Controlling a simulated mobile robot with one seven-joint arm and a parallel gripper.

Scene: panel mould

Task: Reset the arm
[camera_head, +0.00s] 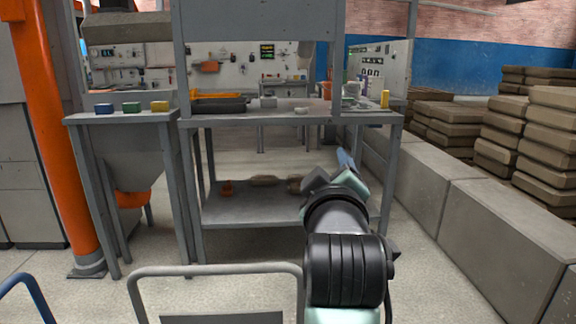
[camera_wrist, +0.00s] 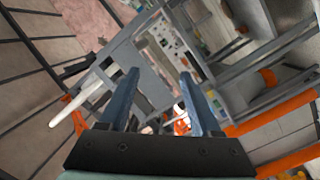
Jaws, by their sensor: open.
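My gripper (camera_wrist: 158,100) is open and empty in the wrist view, with its two blue-grey fingers apart and nothing between them. In the head view my gripper (camera_head: 345,160) is partly hidden behind my dark wrist, and only a blue finger end shows. My arm reaches forward at the right of centre, in front of the grey workbench (camera_head: 290,120). The gripper is in the air, apart from the bench as far as I can tell.
A black tray (camera_head: 218,104) and a yellow bottle (camera_head: 385,98) are on the bench top. A side stand (camera_head: 122,116) holds small coloured blocks. An orange post (camera_head: 60,140) stands left. A low concrete wall (camera_head: 475,215) and stacked sacks (camera_head: 545,130) are right. A grey rail (camera_head: 215,269) stands in front.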

